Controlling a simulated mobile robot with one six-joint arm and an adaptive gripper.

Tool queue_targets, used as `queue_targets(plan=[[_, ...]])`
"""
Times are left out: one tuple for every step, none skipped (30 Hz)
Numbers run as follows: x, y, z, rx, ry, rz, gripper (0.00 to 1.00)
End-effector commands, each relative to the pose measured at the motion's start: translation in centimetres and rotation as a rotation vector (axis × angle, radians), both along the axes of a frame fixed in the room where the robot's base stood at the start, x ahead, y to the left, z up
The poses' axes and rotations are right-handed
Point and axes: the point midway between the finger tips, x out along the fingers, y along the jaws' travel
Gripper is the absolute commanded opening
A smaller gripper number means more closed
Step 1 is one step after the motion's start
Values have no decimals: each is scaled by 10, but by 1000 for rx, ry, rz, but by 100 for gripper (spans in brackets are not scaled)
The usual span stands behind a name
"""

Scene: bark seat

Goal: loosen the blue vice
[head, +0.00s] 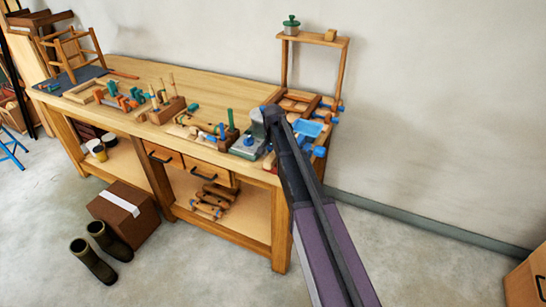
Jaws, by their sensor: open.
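Blue vice parts (309,128) show at the right end of the wooden workbench (200,85), just right of my arm. One blue piece sits lower at the bench's right edge, and my arm partly hides this area. A wooden seat frame (342,70) with a tall back stands at this end, beside and behind the blue parts. My gripper (262,124) is at the far end of my arm, over the bench's right part, left of the blue parts. It is open; its fingers are small and hard to make out. I see nothing held in it.
A grey-green block with a blue knob (248,141) sits left of my gripper. Wooden tool racks (168,108) and clamps crowd the bench front. A green-lidded pot (291,26) stands on the seat back.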

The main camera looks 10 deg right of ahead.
Motion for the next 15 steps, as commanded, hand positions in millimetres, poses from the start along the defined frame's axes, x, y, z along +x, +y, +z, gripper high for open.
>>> queue_targets(plan=[[0,0,-2,0,0,0,91],[0,0,-2,0,0,0,91],[0,0,-2,0,0,0,91],[0,0,-2,0,0,0,91],[0,0,-2,0,0,0,91],[0,0,-2,0,0,0,91],[0,0,-2,0,0,0,91],[0,0,-2,0,0,0,91],[0,0,-2,0,0,0,91],[0,0,-2,0,0,0,91],[0,0,-2,0,0,0,91],[0,0,-2,0,0,0,86],[0,0,-2,0,0,0,77],[0,0,-2,0,0,0,68],[0,0,-2,0,0,0,56]])
